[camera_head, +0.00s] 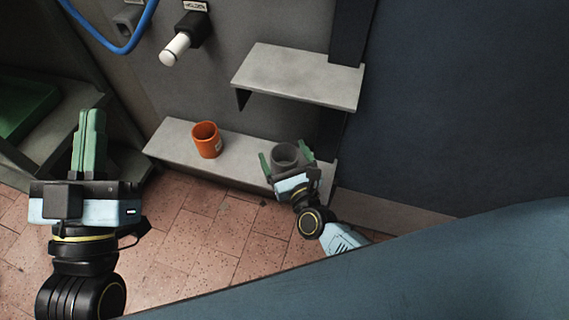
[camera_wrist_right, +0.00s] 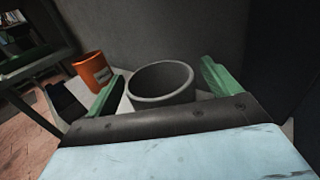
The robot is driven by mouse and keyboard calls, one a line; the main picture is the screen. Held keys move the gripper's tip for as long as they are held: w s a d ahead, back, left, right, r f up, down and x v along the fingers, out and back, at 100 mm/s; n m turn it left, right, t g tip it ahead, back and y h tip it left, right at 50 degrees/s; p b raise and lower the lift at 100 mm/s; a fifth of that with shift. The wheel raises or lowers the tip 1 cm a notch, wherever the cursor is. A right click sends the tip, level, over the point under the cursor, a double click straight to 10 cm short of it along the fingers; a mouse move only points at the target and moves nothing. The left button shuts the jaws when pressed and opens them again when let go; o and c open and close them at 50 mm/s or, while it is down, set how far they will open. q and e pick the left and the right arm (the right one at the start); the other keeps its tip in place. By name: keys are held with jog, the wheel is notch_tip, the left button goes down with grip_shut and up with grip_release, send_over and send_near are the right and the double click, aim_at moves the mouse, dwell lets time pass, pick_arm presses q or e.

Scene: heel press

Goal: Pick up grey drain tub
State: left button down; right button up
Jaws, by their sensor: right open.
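The grey drain tub (camera_head: 285,154) stands upright on the right end of the low grey shelf (camera_head: 240,171). My right gripper (camera_head: 287,160) is at the tub, with its green fingers open on either side of it. In the right wrist view the tub (camera_wrist_right: 161,82) sits between the two spread fingers; I see a gap at the right finger and cannot tell whether the left one touches. My left gripper (camera_head: 90,130) is at the left, away from the shelf, with its green fingers close together and nothing seen between them.
An orange tub (camera_head: 206,140) with a label stands on the same shelf, left of the grey one; it also shows in the wrist view (camera_wrist_right: 94,71). An upper grey shelf (camera_head: 300,77) juts out above. A white-ended handle (camera_head: 175,49) and blue hose (camera_head: 118,49) are on the wall.

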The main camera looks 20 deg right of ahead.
jog(key=shift+c, duration=0.4)
jog(key=c, duration=0.9)
jog(key=shift+r, duration=0.1)
jog(key=shift+c, duration=0.2)
